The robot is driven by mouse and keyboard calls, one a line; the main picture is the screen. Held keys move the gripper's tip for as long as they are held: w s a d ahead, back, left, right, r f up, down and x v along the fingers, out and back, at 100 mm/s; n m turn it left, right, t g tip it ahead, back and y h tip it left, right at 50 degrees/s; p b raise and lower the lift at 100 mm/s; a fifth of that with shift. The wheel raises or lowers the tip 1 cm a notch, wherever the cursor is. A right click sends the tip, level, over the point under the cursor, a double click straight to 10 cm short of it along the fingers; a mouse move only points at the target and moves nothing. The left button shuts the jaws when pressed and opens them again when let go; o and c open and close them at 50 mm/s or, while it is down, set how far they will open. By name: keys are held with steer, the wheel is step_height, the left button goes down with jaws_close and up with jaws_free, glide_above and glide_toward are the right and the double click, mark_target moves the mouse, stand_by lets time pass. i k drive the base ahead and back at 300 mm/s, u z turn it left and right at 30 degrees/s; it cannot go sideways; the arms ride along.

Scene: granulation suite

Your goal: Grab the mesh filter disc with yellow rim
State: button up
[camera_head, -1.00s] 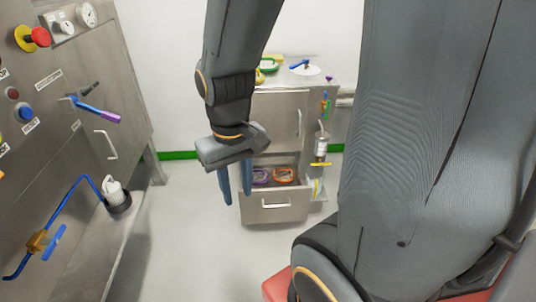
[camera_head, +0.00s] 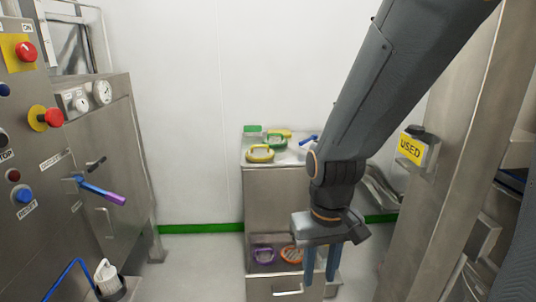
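A mesh filter disc with a yellow rim (camera_head: 260,153) lies at the front left of the steel cabinet's top. Another yellow-rimmed item (camera_head: 284,132) shows partly behind a green-rimmed disc (camera_head: 275,143) on the same top. My gripper (camera_head: 320,274) points down in front of the cabinet, to the right of and lower in the picture than the front yellow disc, and apart from it. Its two fingers are spread with a gap between them, and nothing shows in the gap.
The steel cabinet (camera_head: 270,205) has an open lower drawer holding a purple-rimmed disc (camera_head: 263,254) and an orange-rimmed disc (camera_head: 291,254). A blue-handled item (camera_head: 307,140) is on top. A control panel (camera_head: 20,110) stands left.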

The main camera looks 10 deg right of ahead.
mark_target(260, 153)
steer(key=u, duration=0.05)
steer(key=k, duration=0.4)
steer(key=z, duration=0.3)
steer(key=i, duration=1.5)
steer(key=u, duration=1.25)
